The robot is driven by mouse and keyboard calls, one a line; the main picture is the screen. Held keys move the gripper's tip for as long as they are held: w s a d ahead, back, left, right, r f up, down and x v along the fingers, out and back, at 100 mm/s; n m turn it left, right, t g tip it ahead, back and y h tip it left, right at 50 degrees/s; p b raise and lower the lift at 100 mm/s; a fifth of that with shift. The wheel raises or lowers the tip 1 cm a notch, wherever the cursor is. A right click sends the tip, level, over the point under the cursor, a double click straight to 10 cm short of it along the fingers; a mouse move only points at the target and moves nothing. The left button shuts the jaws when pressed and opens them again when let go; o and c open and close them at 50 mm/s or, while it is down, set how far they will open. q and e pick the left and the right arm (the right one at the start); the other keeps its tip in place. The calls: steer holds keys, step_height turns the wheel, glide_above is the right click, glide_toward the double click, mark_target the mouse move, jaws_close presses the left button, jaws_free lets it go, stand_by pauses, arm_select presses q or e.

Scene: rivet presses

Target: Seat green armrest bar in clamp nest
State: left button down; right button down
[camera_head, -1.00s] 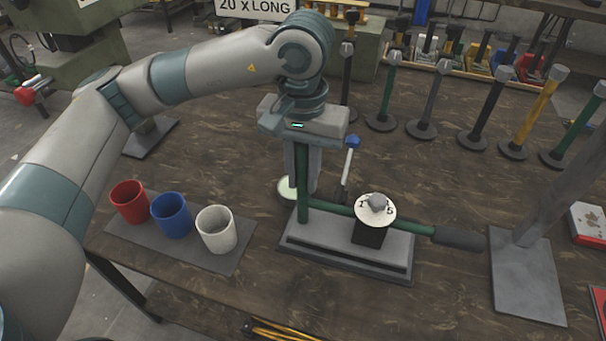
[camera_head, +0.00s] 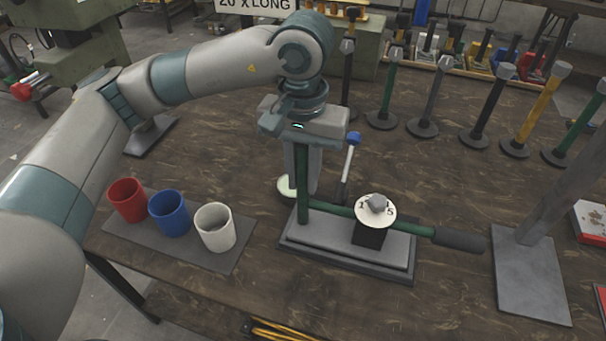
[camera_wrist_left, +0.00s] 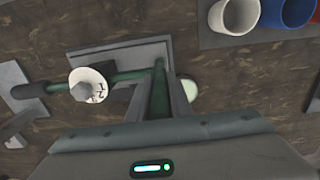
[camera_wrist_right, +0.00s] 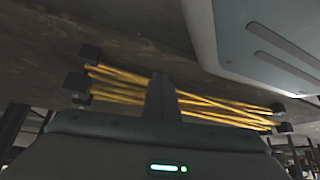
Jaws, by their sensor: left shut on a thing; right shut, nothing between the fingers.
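The green armrest bar (camera_head: 334,208) has an upright green leg, a level run to the right and a dark grip at its end. My left gripper (camera_head: 303,186) is shut on the upright leg, which also shows between the fingers in the left wrist view (camera_wrist_left: 157,92). The clamp nest stands on a grey stepped base plate (camera_head: 310,252), with a black block (camera_head: 370,236) and a white numbered dial (camera_head: 375,219) on top. The level run passes at the block; the dial hides the contact, so I cannot tell how deep it sits. My right gripper (camera_wrist_right: 163,98) is shut and empty.
A blue-knobbed lever (camera_head: 349,163) stands behind the nest. Red (camera_head: 127,200), blue (camera_head: 169,214) and white (camera_head: 215,228) cups stand on a mat at left. Several bars on round feet line the back. A grey plate with a post (camera_head: 530,280) is at right. Yellow strands (camera_wrist_right: 125,77) lie near my right gripper.

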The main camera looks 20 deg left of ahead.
arm_select(q)
steer(key=shift+f+b, duration=0.55)
steer(key=shift+b, duration=0.05)
steer(key=c, duration=1.5)
jaws_free()
steer(key=shift+c, duration=0.2)
steer(key=shift+r, duration=0.15)
step_height(320, 180, up, 16)
steer(key=shift+r+b, duration=0.1)
steer(key=shift+b, duration=0.4)
steer(key=shift+r, duration=0.5)
